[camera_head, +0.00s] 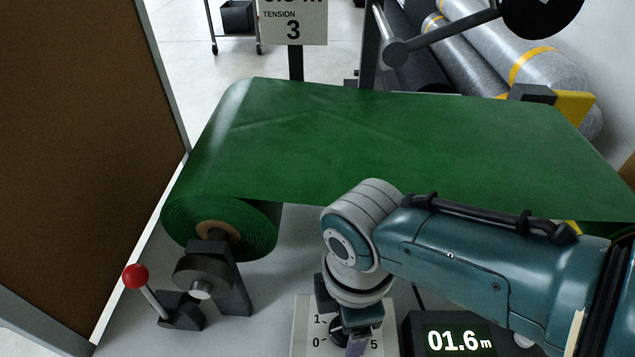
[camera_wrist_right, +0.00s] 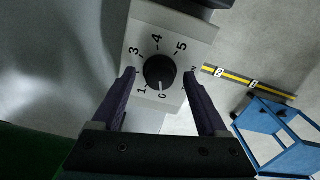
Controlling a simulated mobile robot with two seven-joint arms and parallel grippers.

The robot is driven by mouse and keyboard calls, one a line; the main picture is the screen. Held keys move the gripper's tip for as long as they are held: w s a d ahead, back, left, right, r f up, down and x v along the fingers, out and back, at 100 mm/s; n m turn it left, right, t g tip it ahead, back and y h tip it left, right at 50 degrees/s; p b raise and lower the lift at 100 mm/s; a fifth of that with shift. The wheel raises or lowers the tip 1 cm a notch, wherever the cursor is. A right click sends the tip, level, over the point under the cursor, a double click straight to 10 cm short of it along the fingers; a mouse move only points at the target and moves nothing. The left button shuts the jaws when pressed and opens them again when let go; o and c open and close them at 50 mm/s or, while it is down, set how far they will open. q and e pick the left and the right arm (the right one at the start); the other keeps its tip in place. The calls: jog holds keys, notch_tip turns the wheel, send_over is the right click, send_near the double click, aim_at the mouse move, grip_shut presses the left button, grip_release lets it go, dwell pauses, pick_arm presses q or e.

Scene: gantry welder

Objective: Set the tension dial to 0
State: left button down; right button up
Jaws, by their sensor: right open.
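The tension dial is a black round knob (camera_wrist_right: 160,71) on a light grey plate with numbers around it, seen in the right wrist view. A pale mark on the knob seems to face the 0 side, but it is too small to be sure. My right gripper (camera_wrist_right: 160,75) is open, with one purple finger on each side of the knob and gaps between. In the head view my right gripper (camera_head: 352,340) hangs over the dial plate (camera_head: 304,330) and hides most of the knob. A sign (camera_head: 292,22) reads TENSION 3. My left gripper is out of view.
A green sheet (camera_head: 400,140) runs from a roll (camera_head: 262,235) behind the arm. A red-knobbed lever (camera_head: 135,276) stands at lower left. A display (camera_head: 458,340) reading 01.6 m is right of the dial plate. A brown panel (camera_head: 80,130) closes the left side.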

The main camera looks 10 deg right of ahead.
notch_tip(320, 180, up, 10)
jog(key=p, duration=0.4)
jog(key=shift+f+p, duration=0.2)
jog(key=shift+p, duration=0.1)
